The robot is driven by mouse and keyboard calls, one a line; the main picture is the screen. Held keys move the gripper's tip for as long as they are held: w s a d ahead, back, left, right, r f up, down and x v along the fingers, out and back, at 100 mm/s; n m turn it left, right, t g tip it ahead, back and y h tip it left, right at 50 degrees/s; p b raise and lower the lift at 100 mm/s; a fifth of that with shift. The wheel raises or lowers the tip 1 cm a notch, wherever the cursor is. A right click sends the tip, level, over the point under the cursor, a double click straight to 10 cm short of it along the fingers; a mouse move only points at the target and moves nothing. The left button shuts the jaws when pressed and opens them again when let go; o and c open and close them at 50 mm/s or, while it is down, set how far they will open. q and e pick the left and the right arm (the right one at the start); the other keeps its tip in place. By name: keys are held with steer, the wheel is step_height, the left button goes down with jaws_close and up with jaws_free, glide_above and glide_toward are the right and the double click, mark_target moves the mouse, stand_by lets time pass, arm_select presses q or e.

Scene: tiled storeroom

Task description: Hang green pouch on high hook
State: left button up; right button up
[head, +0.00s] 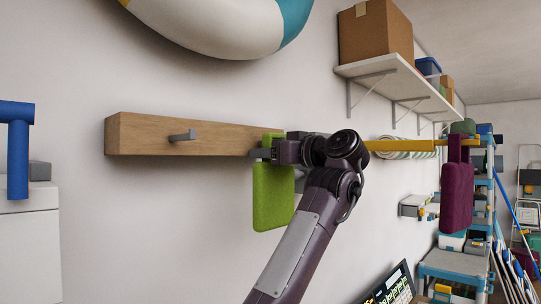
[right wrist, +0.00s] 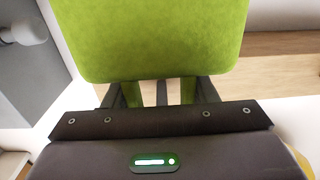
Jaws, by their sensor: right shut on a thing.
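The green pouch (head: 273,198) hangs upright below my right gripper (head: 277,151), in front of the right part of a wooden board on the wall. My right gripper is shut on the pouch's narrow top strap. The pouch's body also fills the top of the right wrist view (right wrist: 150,38), beyond the fingers (right wrist: 162,96). A grey hook (head: 183,136) sticks out of the wooden board (head: 140,134), left of the pouch, and is bare. My gripper hides part of the board, so I cannot tell whether the strap touches anything there. My left gripper is not in view.
A ring-shaped float (head: 215,22) is above the board. A shelf (head: 400,82) with boxes is at upper right. A purple pouch (head: 457,192) hangs near a yellow bar (head: 400,146) on the right. A white cabinet (head: 30,245) stands at left. The wall below the board is clear.

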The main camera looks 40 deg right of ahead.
steer(key=o, duration=1.5)
steer(key=shift+o, duration=0.2)
steer(key=s+b, duration=0.4)
steer(key=s, duration=0.3)
steer(key=shift+s+d, duration=0.35)
steer(key=shift+s, duration=0.05)
